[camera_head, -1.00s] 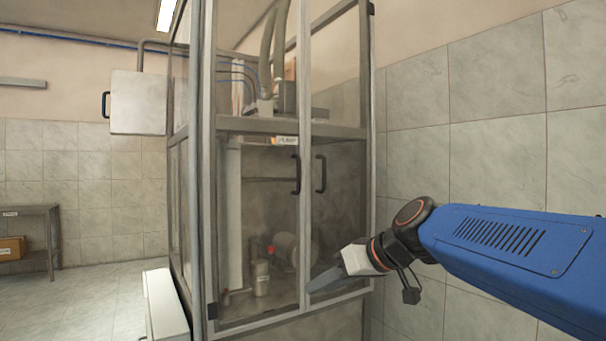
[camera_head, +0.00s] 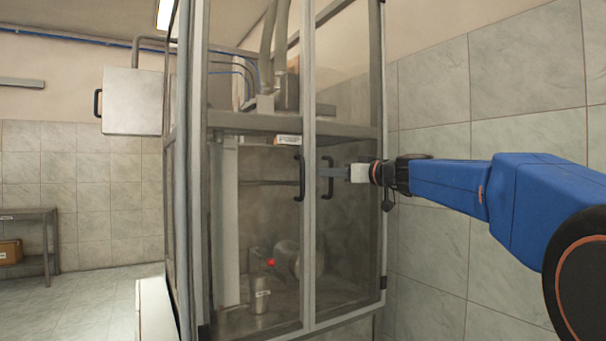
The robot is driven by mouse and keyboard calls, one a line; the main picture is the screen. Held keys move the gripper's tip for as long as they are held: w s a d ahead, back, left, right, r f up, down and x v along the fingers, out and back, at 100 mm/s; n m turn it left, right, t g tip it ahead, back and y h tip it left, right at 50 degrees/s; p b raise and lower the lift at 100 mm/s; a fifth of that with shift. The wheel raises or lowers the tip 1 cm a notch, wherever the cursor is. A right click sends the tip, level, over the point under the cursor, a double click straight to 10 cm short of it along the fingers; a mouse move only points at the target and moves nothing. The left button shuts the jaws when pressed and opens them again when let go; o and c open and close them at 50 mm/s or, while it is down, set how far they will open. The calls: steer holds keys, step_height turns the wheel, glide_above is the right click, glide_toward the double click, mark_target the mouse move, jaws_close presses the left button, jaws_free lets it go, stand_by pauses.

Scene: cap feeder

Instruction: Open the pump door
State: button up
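The glass-fronted cabinet has two framed doors, both shut. The left door (camera_head: 255,215) has a dark vertical handle (camera_head: 299,178). The right door (camera_head: 350,235) has its own dark handle (camera_head: 326,178) beside the centre frame. Behind the glass are a pump-like cylinder (camera_head: 287,259), a red knob and a small canister (camera_head: 260,296). My gripper (camera_head: 336,173) reaches in from the right, level, with its grey fingers at the right door's handle. Whether the fingers touch or enclose the handle, and how far apart they are, I cannot tell.
A white box (camera_head: 153,308) stands low at the cabinet's left. A wall box (camera_head: 133,101) hangs behind it, and a metal table (camera_head: 35,228) with a carton stands far left. A tiled wall (camera_head: 430,270) lies close on the right. Open floor shows at left.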

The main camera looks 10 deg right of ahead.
mark_target(304, 172)
steer(key=x, duration=1.3)
steer(key=shift+a+f, duration=0.1)
steer(key=shift+a, duration=0.05)
jaws_close()
